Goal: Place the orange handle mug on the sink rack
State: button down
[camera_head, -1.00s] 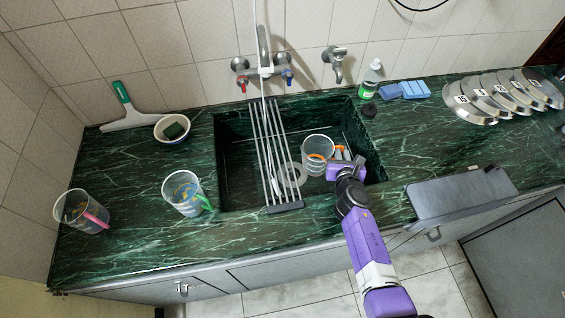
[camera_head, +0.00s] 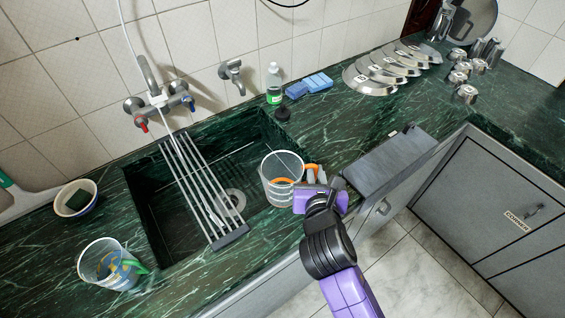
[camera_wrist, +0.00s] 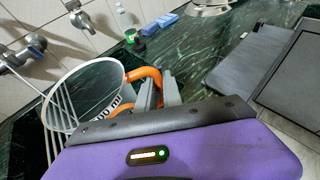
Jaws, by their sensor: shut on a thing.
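The clear mug with the orange handle (camera_head: 281,180) is held upright by my gripper (camera_head: 314,180) over the right end of the sink. In the wrist view the mug (camera_wrist: 85,95) is at the left, and the grey fingers of my gripper (camera_wrist: 155,92) are shut on its orange handle. The sink rack (camera_head: 198,185), a set of parallel metal bars with dark end pieces, lies across the sink to the left of the mug. The mug and the rack are apart in the head view. Part of the fingers is hidden behind my purple wrist.
A mug with a green handle (camera_head: 108,265) stands on the counter left of the sink, near a bowl with a sponge (camera_head: 76,198). The faucet (camera_head: 150,85) rises behind the rack. A soap bottle (camera_head: 274,85), blue sponges (camera_head: 309,84) and several lids (camera_head: 370,78) stand behind right.

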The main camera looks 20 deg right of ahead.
aim_at(195, 167)
jog(key=i+l, duration=0.85)
jog(key=l, duration=0.2)
jog(key=i+l+u, duration=0.1)
jog(key=u, duration=0.3)
jog(key=l+u, duration=0.15)
jog(key=u, duration=0.3)
jog(key=i+l+u, duration=0.1)
jog(key=u, duration=0.3)
jog(key=l, duration=0.1)
